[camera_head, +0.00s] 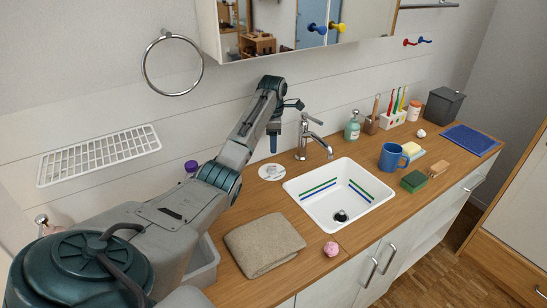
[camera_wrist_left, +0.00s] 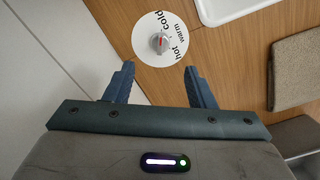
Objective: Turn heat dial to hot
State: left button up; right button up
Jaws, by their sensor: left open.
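The heat dial (camera_head: 271,172) is a white disc lying on the wooden counter, left of the sink. In the left wrist view the dial (camera_wrist_left: 150,52) shows the words cold, warm and hot around a grey knob (camera_wrist_left: 158,42) with a red mark. The red mark runs roughly up and down in that view; which word it points at is hard to tell. My left gripper (camera_head: 277,136) is above the dial in the head view. In the wrist view its fingers (camera_wrist_left: 158,76) are spread and empty, with the knob beyond them, untouched. My right gripper is not in view.
The white sink (camera_head: 308,207) and chrome faucet (camera_head: 302,145) stand right of the dial. A folded brown towel (camera_head: 264,246) lies in front. A purple-capped bottle (camera_head: 191,167) is left, partly hidden by my arm. A blue mug (camera_head: 391,157) is farther right.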

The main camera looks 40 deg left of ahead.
pick_arm(q)
jog(key=p, duration=0.1)
send_over(273, 167)
notch_tip(273, 167, down, 5)
jog(key=shift+a+r, duration=0.1)
jog(key=shift+r, duration=0.05)
jog(key=f, duration=0.4)
jog(key=shift+w+f+p, duration=0.1)
jog(key=shift+w+p, duration=0.1)
jog(key=shift+p, duration=0.15)
jog(key=shift+f, duration=0.35)
jog(key=shift+a+f, duration=0.1)
jog(key=shift+f, duration=0.15)
jog(key=shift+c, duration=1.1)
jog(key=c, duration=0.7)
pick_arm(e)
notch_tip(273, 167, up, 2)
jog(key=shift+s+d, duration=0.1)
